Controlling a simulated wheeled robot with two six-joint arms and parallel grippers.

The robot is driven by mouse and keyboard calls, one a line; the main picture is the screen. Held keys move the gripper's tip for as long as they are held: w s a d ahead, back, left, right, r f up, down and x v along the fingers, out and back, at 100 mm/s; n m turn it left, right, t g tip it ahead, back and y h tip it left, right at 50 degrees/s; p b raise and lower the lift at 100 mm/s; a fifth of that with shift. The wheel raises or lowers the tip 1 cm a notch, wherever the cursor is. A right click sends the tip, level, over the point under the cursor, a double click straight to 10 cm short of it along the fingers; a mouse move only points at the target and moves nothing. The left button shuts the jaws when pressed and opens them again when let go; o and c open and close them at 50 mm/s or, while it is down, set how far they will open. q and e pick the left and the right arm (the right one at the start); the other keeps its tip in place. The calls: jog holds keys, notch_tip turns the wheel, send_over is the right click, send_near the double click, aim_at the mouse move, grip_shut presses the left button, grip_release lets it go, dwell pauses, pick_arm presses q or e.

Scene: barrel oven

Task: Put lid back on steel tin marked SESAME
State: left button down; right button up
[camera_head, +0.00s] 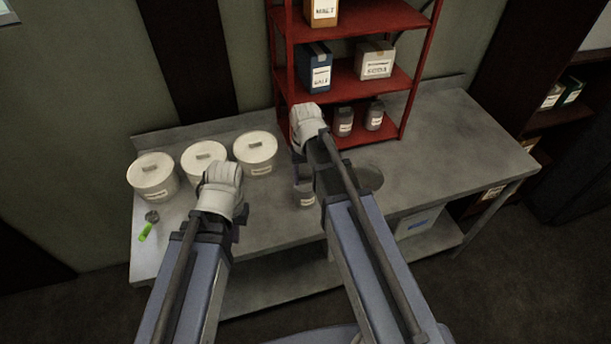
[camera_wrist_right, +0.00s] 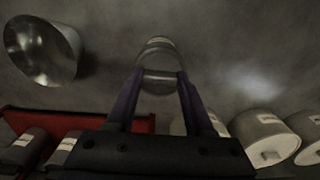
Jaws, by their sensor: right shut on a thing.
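A small steel tin (camera_head: 304,187) with a pale label stands on the table, partly hidden by my right arm; its lettering is too small to read. In the right wrist view the tin (camera_wrist_right: 157,45) shows just past the fingertips. My right gripper (camera_wrist_right: 158,88) is shut on a round grey thing (camera_wrist_right: 160,84) that looks like the lid; whether it touches the tin I cannot tell.
Several white lidded tubs (camera_head: 152,177) stand at the back left, near a green-handled tool (camera_head: 147,230). A round metal vessel (camera_wrist_right: 40,50) stands right of the tin in the head view. A red shelf (camera_head: 345,81) with boxes and jars (camera_head: 344,121) stands behind. The table's right side (camera_head: 450,140) is clear.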

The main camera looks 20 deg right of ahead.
jog(key=o, duration=1.6)
jog(key=shift+c, duration=0.2)
jog(key=shift+r+p, duration=3.55)
jog(key=shift+c, duration=0.4)
grip_shut()
